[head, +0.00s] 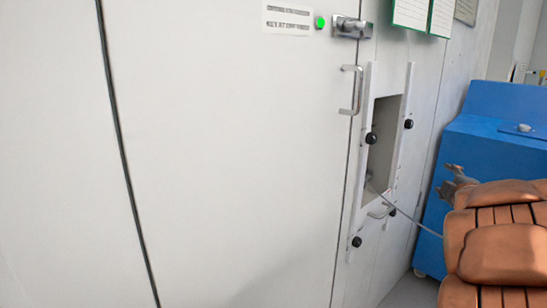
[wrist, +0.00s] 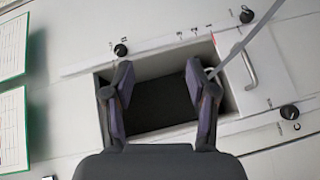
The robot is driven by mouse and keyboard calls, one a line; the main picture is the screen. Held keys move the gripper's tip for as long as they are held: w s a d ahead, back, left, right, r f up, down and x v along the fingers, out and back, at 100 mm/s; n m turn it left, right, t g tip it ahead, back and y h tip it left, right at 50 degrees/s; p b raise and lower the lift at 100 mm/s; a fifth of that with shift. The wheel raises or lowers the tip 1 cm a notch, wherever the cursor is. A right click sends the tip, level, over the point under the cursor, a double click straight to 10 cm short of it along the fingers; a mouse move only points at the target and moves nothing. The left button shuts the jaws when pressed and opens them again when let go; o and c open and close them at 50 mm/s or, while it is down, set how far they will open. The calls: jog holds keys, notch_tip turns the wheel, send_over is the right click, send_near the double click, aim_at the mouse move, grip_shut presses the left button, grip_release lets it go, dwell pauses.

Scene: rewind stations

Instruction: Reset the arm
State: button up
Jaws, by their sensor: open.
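My gripper (wrist: 160,66) is open and empty in the wrist view. Its two dark fingers stand wide apart in front of a rectangular opening (wrist: 160,128) in a white panel. I cannot tell how far the fingertips are from it. In the head view the same opening (head: 382,145) is in the white wall, right of the middle. There a grey shape (head: 457,182) beside brown padded segments at the right looks like my gripper, partly hidden. A thin pale strip (head: 405,213) runs from the opening toward the lower right; it also shows in the wrist view (wrist: 243,42).
Black knobs (head: 371,138) and a white sliding frame surround the opening. A metal handle (head: 358,90), a latch (head: 351,27) and a green light (head: 320,22) are on the wall. A blue cabinet (head: 490,155) stands at the right. Little floor shows at the bottom.

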jog(key=s+a+r+m+g+h+p, duration=0.1)
jog(key=s+r+m+g+h+p, duration=0.1)
jog(key=s+r+m+g+p, duration=0.25)
jog(key=s+a+r+m+g+h+p, duration=0.1)
jog(key=s+r+m+g+h+p, duration=0.15)
jog(key=s+m+p, duration=0.4)
jog(key=s+a+r+g+y+p, duration=0.1)
jog(key=s+a+g+y+p, duration=0.1)
jog(key=s+a+p, duration=0.4)
jog(key=s+a+r+m+g+y+p, duration=0.1)
jog(key=s+a+g+y+p, duration=0.2)
jog(key=s+a, duration=0.8)
jog(key=s+a+r+m+g+y+p, duration=0.1)
jog(key=s+a+g+y+p, duration=0.2)
jog(key=s, duration=1.4)
jog(key=a+g+p, duration=0.3)
jog(key=a+p, duration=0.2)
jog(key=shift+s+a+p, duration=0.2)
jog(key=shift+s+p, duration=0.15)
jog(key=shift+p, duration=0.05)
jog(key=shift+r, duration=0.1)
jog(key=shift+c, duration=0.4)
